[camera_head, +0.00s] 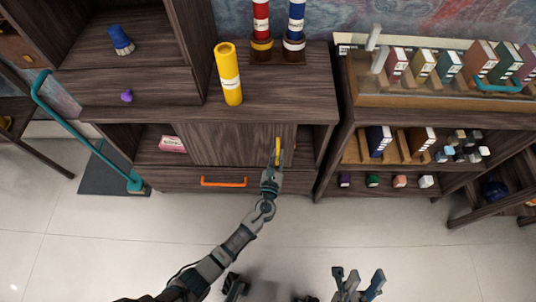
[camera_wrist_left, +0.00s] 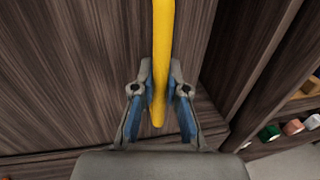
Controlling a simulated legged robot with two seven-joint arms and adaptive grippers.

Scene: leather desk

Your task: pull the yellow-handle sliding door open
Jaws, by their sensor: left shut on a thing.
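The sliding door (camera_head: 225,144) is a dark wood panel in the middle of the cabinet front, with open compartment space showing on its left and a narrower gap on its right. Its yellow handle (camera_head: 278,150) is upright near the door's right edge. The handle also shows in the left wrist view (camera_wrist_left: 162,45), running down between the fingers. My left gripper (camera_head: 270,176) is shut on the lower part of the handle; in the wrist view its fingers (camera_wrist_left: 161,90) lie on both sides of it. My right gripper (camera_head: 357,285) is at the bottom, away from the cabinet, with its fingers apart and empty.
An orange drawer handle (camera_head: 223,182) is below the door. A pink box (camera_head: 172,144) lies in the left compartment. A yellow cylinder (camera_head: 229,75) stands on the cabinet top. A shelf with books (camera_head: 445,65) is at the right. The floor (camera_head: 90,250) in front is clear.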

